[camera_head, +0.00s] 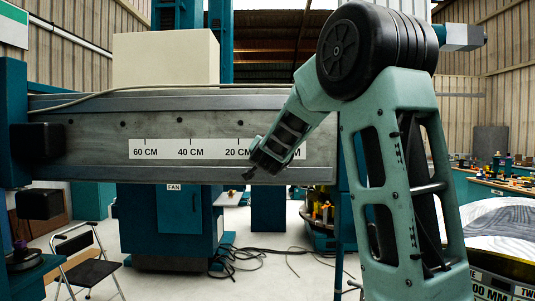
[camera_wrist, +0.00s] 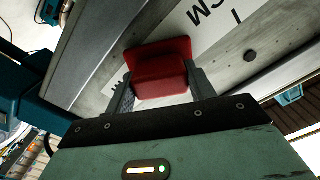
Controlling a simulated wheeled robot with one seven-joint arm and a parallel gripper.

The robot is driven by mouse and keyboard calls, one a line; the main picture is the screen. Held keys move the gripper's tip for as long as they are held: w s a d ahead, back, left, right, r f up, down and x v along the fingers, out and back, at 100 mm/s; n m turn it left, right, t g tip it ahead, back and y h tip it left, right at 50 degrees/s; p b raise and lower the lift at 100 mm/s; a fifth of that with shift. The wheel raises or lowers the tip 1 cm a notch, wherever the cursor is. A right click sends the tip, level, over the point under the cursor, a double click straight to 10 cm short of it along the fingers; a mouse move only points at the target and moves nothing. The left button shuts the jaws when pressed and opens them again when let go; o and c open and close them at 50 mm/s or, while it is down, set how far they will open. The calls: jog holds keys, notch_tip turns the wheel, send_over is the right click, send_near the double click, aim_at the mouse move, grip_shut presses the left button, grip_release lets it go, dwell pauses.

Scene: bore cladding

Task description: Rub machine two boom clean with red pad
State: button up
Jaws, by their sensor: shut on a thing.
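The machine boom (camera_head: 90,150) is a long grey horizontal beam across the head view, with a white centimetre scale strip on its face. It also fills much of the wrist view (camera_wrist: 105,50). My gripper (camera_wrist: 160,85) is shut on the red pad (camera_wrist: 160,70). In the head view my gripper (camera_head: 248,174) is in front of the boom's lower face, near the right part of the scale. The pad is hidden or too small to tell there. The pad is close to the boom face; I cannot tell whether it touches. No dirt is clear on the visible face.
A folding step stool (camera_head: 85,265) stands at the lower left. Black cables (camera_head: 240,258) lie on the floor under the boom. A teal cabinet marked FAN (camera_head: 170,225) stands behind. A workbench (camera_head: 500,185) with small items is at the right.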

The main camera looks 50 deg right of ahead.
jog(key=v, duration=0.6)
dwell(0.4)
jog(key=p+v, duration=0.1)
jog(key=v, duration=0.2)
dwell(0.4)
